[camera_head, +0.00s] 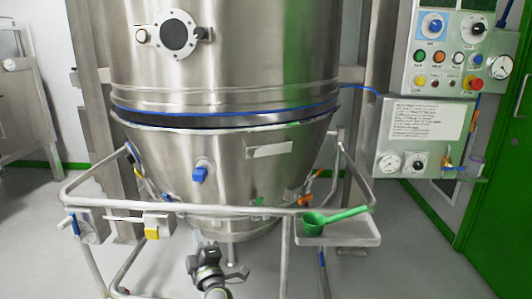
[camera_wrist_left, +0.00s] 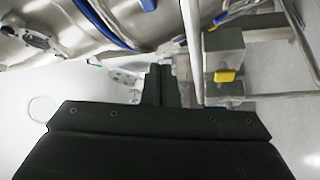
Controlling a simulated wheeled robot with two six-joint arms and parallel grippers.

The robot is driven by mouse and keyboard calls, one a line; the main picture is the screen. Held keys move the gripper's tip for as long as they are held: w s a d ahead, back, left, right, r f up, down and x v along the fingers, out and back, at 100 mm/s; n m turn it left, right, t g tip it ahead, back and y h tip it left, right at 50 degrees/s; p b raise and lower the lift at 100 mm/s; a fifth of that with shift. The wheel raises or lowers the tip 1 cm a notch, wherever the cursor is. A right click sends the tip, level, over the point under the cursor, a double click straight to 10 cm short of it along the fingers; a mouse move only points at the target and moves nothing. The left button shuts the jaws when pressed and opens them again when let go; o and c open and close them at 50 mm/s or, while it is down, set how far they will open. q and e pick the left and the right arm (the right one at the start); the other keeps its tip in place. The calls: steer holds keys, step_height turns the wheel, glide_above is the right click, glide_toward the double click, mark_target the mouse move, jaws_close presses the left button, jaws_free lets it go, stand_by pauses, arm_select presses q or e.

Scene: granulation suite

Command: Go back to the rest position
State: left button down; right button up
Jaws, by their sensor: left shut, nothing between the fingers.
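My left gripper (camera_head: 207,247) shows at the bottom of the head view, in front of the lower part of the steel vessel's cone (camera_head: 230,170). In the left wrist view the two dark fingers (camera_wrist_left: 161,86) are together, with nothing between them. The fingers point toward the vessel and the pipe frame. Whether they touch anything cannot be told. My right gripper is in neither view.
A pipe frame (camera_head: 250,210) surrounds the cone. A green scoop (camera_head: 335,217) lies on a small tray (camera_head: 350,238) at the right. A control panel (camera_head: 452,55) is beyond. A box with a yellow part (camera_wrist_left: 225,76) is beside the fingers. Grey floor (camera_head: 420,260) is open at right.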

arm_select(q)
steer(key=s+d+f+m+g+h, duration=0.1)
steer(key=s+f+m+g+h, duration=0.5)
steer(key=s+f+m+h, duration=1.1)
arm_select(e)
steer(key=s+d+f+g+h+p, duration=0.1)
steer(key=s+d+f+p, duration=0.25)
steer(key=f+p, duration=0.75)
arm_select(q)
steer(key=s+a+f+g+y+p, duration=0.3)
steer(key=s+f, duration=0.3)
steer(key=s, duration=0.8)
steer(key=s+a+f+m+g+y+p, duration=0.1)
steer(key=s+a+f+g+y+p, duration=0.2)
steer(key=s, duration=1.1)
steer(key=s+a+f+m+g+y+p, duration=0.1)
steer(key=s+a+f+g+y+p, duration=0.2)
steer(key=s+f, duration=0.6)
steer(key=s+a+g+p, duration=0.2)
steer(key=s+a+p, duration=0.1)
steer(key=s, duration=0.3)
steer(key=shift+f, duration=0.15)
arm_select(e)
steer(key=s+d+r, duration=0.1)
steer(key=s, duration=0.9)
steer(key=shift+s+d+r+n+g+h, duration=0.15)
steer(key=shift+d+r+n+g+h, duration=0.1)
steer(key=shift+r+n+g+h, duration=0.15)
